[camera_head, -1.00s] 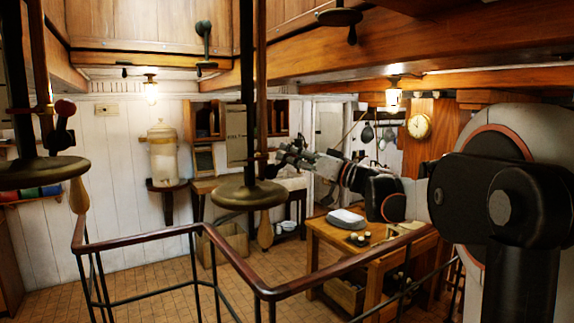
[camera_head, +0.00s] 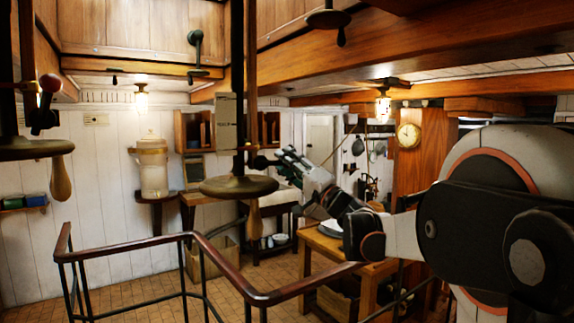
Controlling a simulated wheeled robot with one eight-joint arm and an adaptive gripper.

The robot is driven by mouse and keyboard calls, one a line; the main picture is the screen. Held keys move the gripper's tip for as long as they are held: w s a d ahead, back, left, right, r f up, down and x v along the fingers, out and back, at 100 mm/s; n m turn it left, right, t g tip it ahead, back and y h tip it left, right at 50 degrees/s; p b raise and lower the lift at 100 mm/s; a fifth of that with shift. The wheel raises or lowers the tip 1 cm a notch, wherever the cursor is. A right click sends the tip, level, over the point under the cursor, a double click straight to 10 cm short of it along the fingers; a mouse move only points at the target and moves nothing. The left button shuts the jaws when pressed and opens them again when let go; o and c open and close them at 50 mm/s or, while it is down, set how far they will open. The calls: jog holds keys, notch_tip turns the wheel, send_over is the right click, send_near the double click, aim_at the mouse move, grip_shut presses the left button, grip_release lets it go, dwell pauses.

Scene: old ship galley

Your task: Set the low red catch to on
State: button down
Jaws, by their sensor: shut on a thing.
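The low catch sits on the middle post, just above a round brass-coloured disc (camera_head: 238,187). Only a small dark knob (camera_head: 262,162) of it shows, and I cannot make out its red part or its setting. My gripper (camera_head: 281,163) reaches in from the right at the post and is shut at this knob. Its fingers hide part of what they hold.
A dark-topped railing (camera_head: 215,262) runs across the foreground below my arm. A wooden table (camera_head: 325,240) stands behind my arm. A wooden handle (camera_head: 254,220) hangs below the middle disc. Heavy ceiling beams (camera_head: 400,55) cross overhead.

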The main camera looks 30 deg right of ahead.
jog(key=shift+f+m, duration=0.2)
jog(key=shift+m, duration=0.2)
jog(key=c, duration=1.2)
grip_release()
jog(key=v, duration=1.2)
jog(key=shift+a, duration=0.1)
